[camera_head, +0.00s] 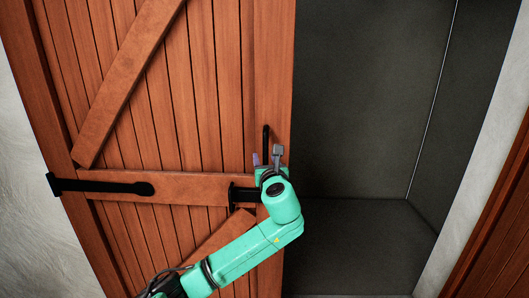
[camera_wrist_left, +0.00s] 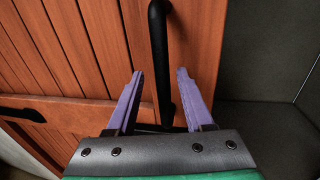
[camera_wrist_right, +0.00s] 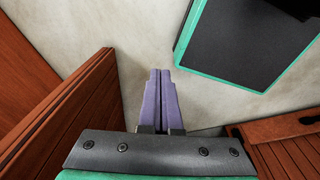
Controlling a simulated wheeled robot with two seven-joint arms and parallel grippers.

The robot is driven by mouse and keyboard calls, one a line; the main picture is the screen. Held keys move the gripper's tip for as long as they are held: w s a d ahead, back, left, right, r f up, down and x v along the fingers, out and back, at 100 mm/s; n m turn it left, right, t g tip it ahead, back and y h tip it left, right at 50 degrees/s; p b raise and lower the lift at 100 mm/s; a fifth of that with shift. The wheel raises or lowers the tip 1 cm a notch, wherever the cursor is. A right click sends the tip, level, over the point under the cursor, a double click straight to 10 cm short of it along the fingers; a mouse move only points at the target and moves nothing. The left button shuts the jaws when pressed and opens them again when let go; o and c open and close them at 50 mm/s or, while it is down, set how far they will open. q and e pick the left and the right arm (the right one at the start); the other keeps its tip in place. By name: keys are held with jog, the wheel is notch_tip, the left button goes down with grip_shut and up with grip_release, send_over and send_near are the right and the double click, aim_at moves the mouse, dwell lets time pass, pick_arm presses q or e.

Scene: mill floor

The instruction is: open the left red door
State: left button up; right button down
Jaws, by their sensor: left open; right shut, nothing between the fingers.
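The left red door (camera_head: 190,110) is a plank door with a diagonal brace. It fills the left and middle of the head view, and a dark opening shows past its right edge. Its black upright bar handle (camera_head: 266,137) is near that edge. My left gripper (camera_head: 267,157) is open at the handle's lower part. In the left wrist view, the handle (camera_wrist_left: 159,55) runs between the two spread purple fingers (camera_wrist_left: 160,74); I see no clear contact. My right gripper (camera_wrist_right: 160,73) is shut and empty, seen only in the right wrist view, away from the handle.
The dark grey recess (camera_head: 365,100) right of the door looks empty. A black hinge strap (camera_head: 100,187) is at the door's left side. Another red wood panel (camera_head: 500,225) stands at the far right, beyond a pale wall strip (camera_head: 480,150).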

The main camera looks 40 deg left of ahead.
pick_arm(q)
jog(key=shift+w+a, duration=0.5)
jog(key=shift+w, duration=0.05)
jog(key=shift+d+r, duration=0.1)
jog(key=shift+d, duration=0.05)
grip_shut()
dwell(0.9)
